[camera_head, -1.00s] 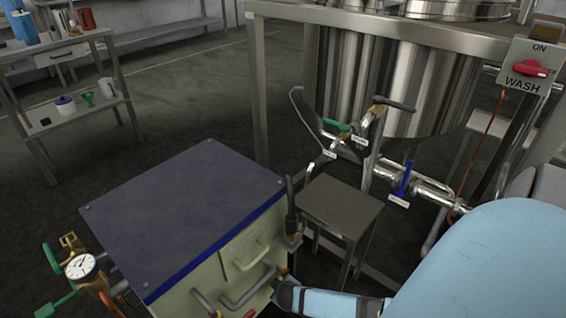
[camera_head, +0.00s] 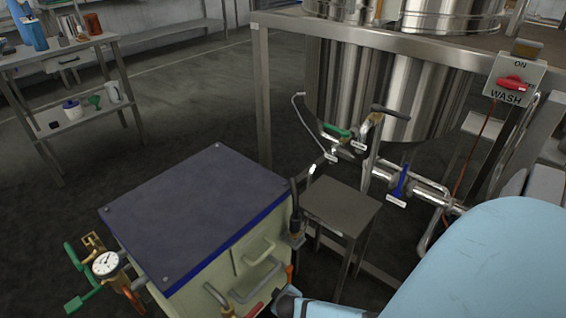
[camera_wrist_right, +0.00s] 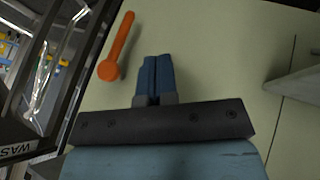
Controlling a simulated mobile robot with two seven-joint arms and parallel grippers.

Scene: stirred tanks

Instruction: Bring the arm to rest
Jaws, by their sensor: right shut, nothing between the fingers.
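My right arm (camera_head: 470,262) comes in from the lower right in the head view, low beside the front of the cabinet. Its fingers are hidden at the bottom edge there. In the right wrist view my right gripper (camera_wrist_right: 155,72) is shut, its blue fingers together with nothing between them. Behind the fingers is a pale green panel (camera_wrist_right: 225,45), with an orange lever (camera_wrist_right: 117,47) to the left of the fingertips. My left gripper does not show.
A cabinet with a dark top (camera_head: 195,210) stands in front, with a pressure gauge (camera_head: 106,263) and green-handled valves on its left. A small steel stand (camera_head: 341,207) is beside it. Steel tanks (camera_head: 390,85), pipes with a blue-handled valve (camera_head: 400,180) and a wash switch box (camera_head: 515,80) are behind.

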